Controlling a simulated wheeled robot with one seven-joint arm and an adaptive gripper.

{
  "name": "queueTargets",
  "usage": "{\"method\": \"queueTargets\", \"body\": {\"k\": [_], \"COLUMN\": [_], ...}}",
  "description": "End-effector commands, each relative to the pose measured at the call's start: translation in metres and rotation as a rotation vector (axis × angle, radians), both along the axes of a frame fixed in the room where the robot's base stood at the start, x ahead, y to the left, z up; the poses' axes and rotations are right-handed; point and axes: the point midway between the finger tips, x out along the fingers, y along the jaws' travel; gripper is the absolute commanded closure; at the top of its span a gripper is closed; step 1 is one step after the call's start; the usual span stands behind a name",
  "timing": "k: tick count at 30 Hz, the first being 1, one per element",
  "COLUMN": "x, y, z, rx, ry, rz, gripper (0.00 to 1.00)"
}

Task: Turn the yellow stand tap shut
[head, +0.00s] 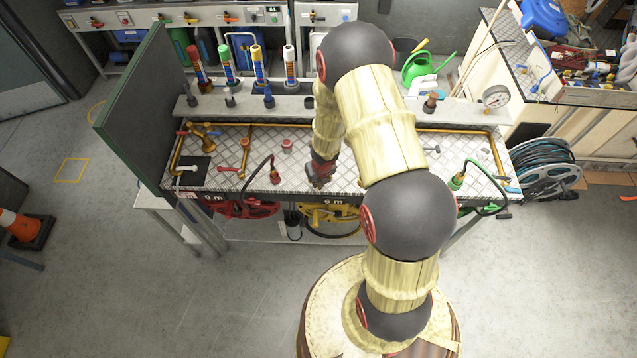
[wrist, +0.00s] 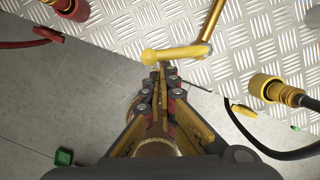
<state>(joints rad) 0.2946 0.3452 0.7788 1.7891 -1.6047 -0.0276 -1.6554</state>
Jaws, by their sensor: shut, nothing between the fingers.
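The yellow stand tap shows in the wrist view as a brass pipe with a yellow lever (wrist: 182,53). The lever lies roughly crosswise and has a rounded left end. My gripper (wrist: 162,72) is shut and empty, its fingertips close below the lever near its rounded end. I cannot tell whether they touch it. In the head view my gripper (head: 320,180) is low over the front edge of the bench (head: 225,178), and the yellow tap there is hidden by my gripper and arm.
In the wrist view a yellow hose coupling (wrist: 265,88) with a black hose lies right of my gripper, and a red lever (wrist: 30,43) lies to the left. A red reel (head: 245,208) and a yellow reel (head: 330,220) hang below the bench front. A green panel (head: 145,90) closes the left side.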

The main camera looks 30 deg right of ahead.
Motion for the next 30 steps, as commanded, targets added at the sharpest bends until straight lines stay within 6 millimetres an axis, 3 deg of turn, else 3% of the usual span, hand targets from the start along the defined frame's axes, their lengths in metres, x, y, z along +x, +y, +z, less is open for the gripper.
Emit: {"method": "queueTargets", "body": {"k": [14,30], "x": [0.009,0.029], "y": [0.003,0.006], "z": [0.001,0.001], "rx": [-0.001,-0.001], "ry": [-0.001,0.0], "rz": [-0.108,-0.394], "gripper": [1.0,1.0]}}
